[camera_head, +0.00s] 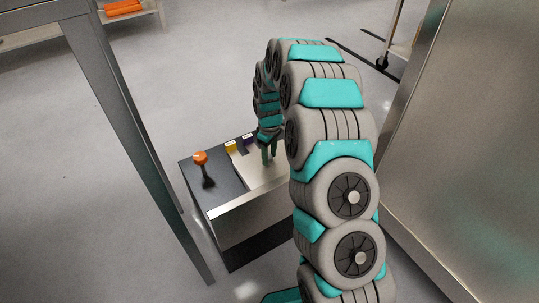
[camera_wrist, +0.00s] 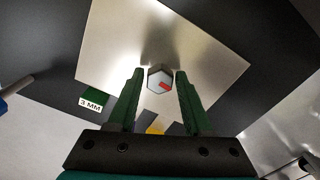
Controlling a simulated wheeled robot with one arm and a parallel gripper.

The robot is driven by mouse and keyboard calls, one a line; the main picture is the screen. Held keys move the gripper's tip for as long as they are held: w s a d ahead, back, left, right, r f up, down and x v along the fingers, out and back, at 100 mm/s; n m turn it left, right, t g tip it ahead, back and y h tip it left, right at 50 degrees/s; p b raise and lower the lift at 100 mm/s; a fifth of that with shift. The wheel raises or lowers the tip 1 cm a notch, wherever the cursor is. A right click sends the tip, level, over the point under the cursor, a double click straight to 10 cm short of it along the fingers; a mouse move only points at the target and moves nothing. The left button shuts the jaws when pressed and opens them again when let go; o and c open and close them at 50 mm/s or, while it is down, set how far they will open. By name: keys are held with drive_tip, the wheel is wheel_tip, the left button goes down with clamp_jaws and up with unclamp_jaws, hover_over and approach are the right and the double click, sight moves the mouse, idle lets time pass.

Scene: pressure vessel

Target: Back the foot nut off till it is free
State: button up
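The foot nut (camera_wrist: 160,78) is a pale hexagonal head with a red mark on its face, on a bright metal plate (camera_wrist: 215,50) in the wrist view. My gripper (camera_wrist: 159,73) has two green fingers, one on each side of the nut. They are apart, with a narrow gap seeming to show on both sides of the nut. In the head view my gripper (camera_head: 268,155) points down over the plate on top of the low box; the nut is hidden there.
The low box (camera_head: 245,226) has an orange-topped knob (camera_head: 200,158) at its left and yellow and purple labels (camera_head: 240,144) at its back. A green "3 MM" label (camera_wrist: 91,101) lies left of my fingers. A grey post (camera_head: 125,120) stands left, a large metal body (camera_head: 475,140) right.

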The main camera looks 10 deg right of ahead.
drive_tip(key=shift+o, duration=1.4)
wheel_tip(320, 180, up, 8)
drive_tip(key=shift+f, duration=0.1)
drive_tip(key=s+a+r+m+p, duration=0.2)
drive_tip(key=s+r+m+p, duration=0.2)
drive_tip(key=s+r, duration=1.45)
drive_tip(key=s+r+m+g+p, duration=0.1)
drive_tip(key=s+r+m+p, duration=0.1)
drive_tip(key=s, duration=1)
drive_tip(key=s+d+r+m+p, duration=0.1)
drive_tip(key=s+r+m, duration=0.1)
drive_tip(key=s, duration=1)
drive_tip(key=shift+s+d+g+p, duration=0.15)
drive_tip(key=shift+s+g+p, duration=0.2)
drive_tip(key=shift+g, duration=0.05)
